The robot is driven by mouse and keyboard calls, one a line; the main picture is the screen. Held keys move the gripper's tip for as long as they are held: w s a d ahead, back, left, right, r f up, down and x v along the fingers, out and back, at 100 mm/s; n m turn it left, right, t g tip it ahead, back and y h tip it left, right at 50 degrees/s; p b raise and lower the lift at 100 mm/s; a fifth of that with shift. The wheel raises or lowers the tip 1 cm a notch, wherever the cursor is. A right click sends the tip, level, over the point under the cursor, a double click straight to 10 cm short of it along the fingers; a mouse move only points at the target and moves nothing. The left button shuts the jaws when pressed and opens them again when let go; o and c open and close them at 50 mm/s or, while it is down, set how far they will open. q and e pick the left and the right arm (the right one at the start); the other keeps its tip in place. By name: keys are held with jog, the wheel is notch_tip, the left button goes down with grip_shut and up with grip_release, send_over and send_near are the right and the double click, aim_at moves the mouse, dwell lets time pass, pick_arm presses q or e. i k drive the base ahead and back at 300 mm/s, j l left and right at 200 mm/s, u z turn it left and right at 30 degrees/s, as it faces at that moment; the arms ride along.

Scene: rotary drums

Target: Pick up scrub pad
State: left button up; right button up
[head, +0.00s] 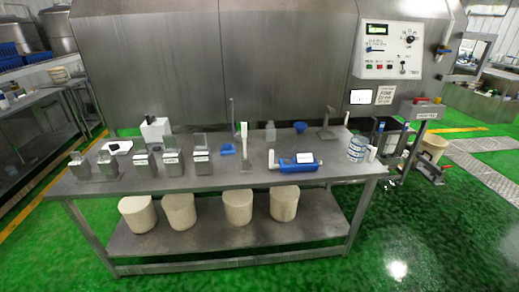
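No thing in the head view is clear enough for me to name it the scrub pad with certainty. A small blue item (227,149) lies on the steel table (225,181) left of the middle; it may be the pad, but it is too small to tell. A larger blue tool (298,162) with a white label lies near the table's front edge, right of the middle. A small dark blue item (300,127) is farther back. Neither of my grippers is in view.
Several steel containers (202,164) stand along the table's left front. An upright white-handled tool (244,140) is in the middle, and a white-and-blue tub (356,149) at the right end. Several pale drums (239,207) sit on the lower shelf. Green floor (400,245) in front is clear.

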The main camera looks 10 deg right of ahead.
aim_at(227, 148)
jog(key=u, duration=5.3)
jog(key=z, duration=5.3)
jog(key=i+j, duration=0.5)
jog(key=i, duration=0.2)
jog(key=i+j+z, duration=0.15)
jog(key=i+j, duration=0.3)
jog(key=i, duration=0.2)
